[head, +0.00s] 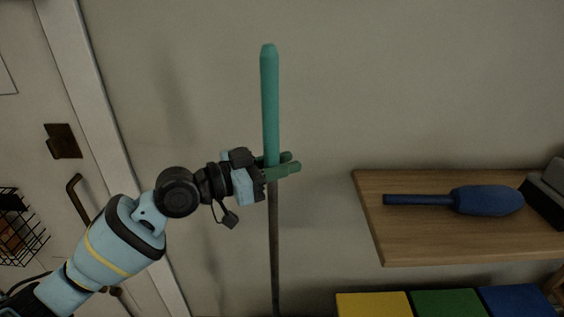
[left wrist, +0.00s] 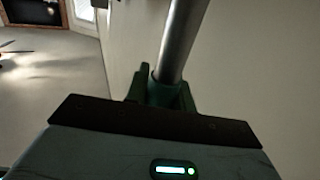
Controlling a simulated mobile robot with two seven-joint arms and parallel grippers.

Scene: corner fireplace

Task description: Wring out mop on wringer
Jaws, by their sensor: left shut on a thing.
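The mop (head: 270,105) stands about upright in the head view, with a teal grip on top and a grey metal shaft below. Its lower end is out of the frame, so the mop head is hidden. My left gripper (head: 283,168) is shut on the mop handle around the lower end of the teal grip. In the left wrist view the grey mop shaft (left wrist: 182,42) runs up from between the green fingers (left wrist: 163,90). The wringer is not in view. My right gripper is not in view.
A wooden shelf (head: 400,240) at right holds a blue brush-like tool (head: 485,200) and a dark grey object (head: 547,190). Yellow (head: 372,304), green (head: 447,303) and blue (head: 515,300) boxes sit below it. A door with a handle (head: 75,187) and a black wire basket (head: 20,228) are at left.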

